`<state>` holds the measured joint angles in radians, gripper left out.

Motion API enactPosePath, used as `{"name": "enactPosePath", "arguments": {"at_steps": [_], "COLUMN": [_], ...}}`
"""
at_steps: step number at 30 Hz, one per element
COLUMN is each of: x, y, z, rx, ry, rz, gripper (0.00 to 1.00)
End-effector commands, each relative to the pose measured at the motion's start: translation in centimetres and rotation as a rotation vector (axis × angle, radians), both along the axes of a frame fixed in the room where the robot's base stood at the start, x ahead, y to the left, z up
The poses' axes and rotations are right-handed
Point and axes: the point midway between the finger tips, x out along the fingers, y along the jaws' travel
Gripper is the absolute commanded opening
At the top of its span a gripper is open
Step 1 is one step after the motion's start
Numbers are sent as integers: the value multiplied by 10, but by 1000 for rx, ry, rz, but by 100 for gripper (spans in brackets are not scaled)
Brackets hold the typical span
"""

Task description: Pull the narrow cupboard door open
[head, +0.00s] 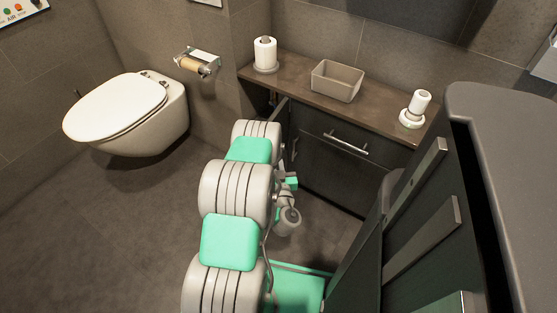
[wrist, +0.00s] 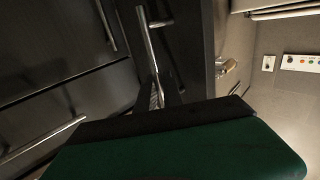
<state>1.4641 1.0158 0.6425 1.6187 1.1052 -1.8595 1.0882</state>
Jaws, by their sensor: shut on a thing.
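The narrow cupboard door (wrist: 185,62) is a dark panel with a bar handle (wrist: 149,45) in the wrist view. In the head view its top edge (head: 279,107) shows at the left end of the vanity, angled out from the front, so it looks ajar. My gripper (head: 290,181) is low in front of the vanity, partly hidden by my arm. In the wrist view my gripper (wrist: 158,97) is shut on the lower end of the bar handle; its green and black body hides the contact below.
A drawer front with a horizontal handle (head: 346,142) is right of the door. The counter (head: 300,88) above holds a paper roll (head: 265,54), a tray (head: 338,80) and a small white item (head: 415,108). A toilet (head: 130,112) stands left; floor (head: 130,220) between is clear.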

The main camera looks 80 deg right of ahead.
Motion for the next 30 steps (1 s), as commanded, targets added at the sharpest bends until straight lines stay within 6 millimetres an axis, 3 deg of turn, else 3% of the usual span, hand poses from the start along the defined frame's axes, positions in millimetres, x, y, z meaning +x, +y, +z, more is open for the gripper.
{"name": "enactPosePath", "arguments": {"at_steps": [11,12,19,30], "x": [3,3,3,-2], "y": [-4,-4,-2,7], "z": [5,5,3,2], "rx": [-12,-12,-7,0], "ry": [-1,-1,-1,0], "rz": [5,5,6,3], "gripper": [0,12,31,32]}}
